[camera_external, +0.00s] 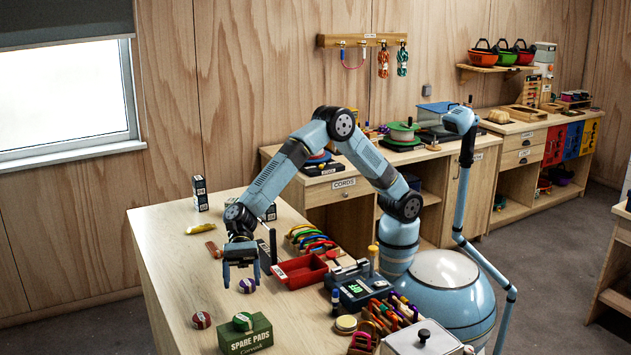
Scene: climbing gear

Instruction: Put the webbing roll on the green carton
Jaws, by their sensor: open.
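The green carton (247,341), marked SPARE PADS, stands near the front edge of the wooden table. A green roll with a pale band (243,322) rests on its top. A purple roll with a pale band (247,286) sits on the table behind the carton, and a red roll (201,320) lies to the carton's left. All three look like small webbing rolls. My gripper (241,275) points down with its fingers apart, just above and slightly left of the purple roll. It appears empty; I cannot tell whether a finger touches the roll.
A red bin (300,271) and a device with a green display (358,286) stand right of my gripper. Colourful carabiners (312,240) lie behind the bin. A yellow tube (201,228) and small dark boxes (200,194) are farther back. The table's left side is mostly clear.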

